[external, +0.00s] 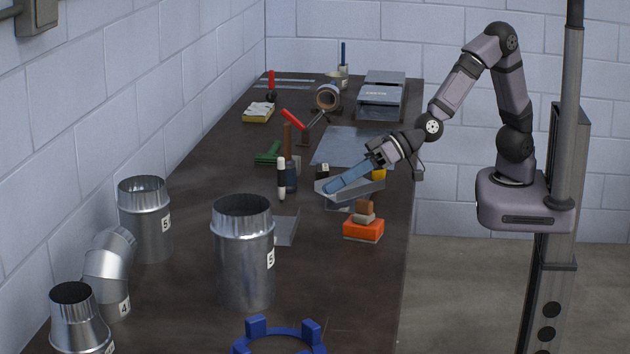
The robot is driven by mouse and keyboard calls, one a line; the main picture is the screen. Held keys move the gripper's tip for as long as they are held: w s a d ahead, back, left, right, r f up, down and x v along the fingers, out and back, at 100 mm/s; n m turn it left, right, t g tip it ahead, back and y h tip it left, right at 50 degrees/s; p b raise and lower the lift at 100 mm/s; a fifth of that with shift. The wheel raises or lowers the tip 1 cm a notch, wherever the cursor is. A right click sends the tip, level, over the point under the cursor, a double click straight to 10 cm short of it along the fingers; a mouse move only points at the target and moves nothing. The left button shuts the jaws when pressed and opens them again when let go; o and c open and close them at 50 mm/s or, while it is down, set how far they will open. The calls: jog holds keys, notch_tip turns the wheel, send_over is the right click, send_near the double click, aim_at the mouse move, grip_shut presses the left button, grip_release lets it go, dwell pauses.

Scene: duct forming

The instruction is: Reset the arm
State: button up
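My gripper (376,158) is low over the right side of the workbench, at the end of my arm, pointing down and to the left. A long blue piece (347,179) runs from the gripper's tips down to the left, over a grey metal channel (368,190). The fingertips are small and partly hidden by the gripper body. I cannot tell whether they are closed on the blue piece or apart from it.
An orange block (363,230) stands just in front of the channel. A flat metal sheet (345,145) lies behind it. Large metal ducts (244,255) fill the front left. A grey post (568,110) stands beside my base.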

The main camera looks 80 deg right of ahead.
jog(key=d+n+g+h, duration=0.1)
jog(key=d+n+g, duration=0.1)
jog(key=d, duration=0.7)
jog(key=s+d+f+g+h, duration=0.1)
jog(key=s+d+f, duration=0.2)
jog(key=s+d, duration=0.1)
jog(key=s+d+f+m+g+h+p, duration=0.1)
jog(key=s+d+f+g, duration=0.1)
jog(key=s+d, duration=0.2)
jog(key=s+d+f+g+h, duration=0.2)
jog(key=s+d+f, duration=0.1)
jog(key=d, duration=0.4)
jog(key=shift+s+d+f+p, duration=0.3)
jog(key=shift+s+d+p, duration=0.1)
jog(key=shift+s, duration=0.05)
jog(key=s+d+f+m+g, duration=0.1)
jog(key=s+d+g, duration=0.3)
jog(key=s, duration=0.6)
jog(key=shift+d+f+h, duration=0.4)
jog(key=shift+d+f, duration=0.3)
jog(key=shift+d, duration=0.15)
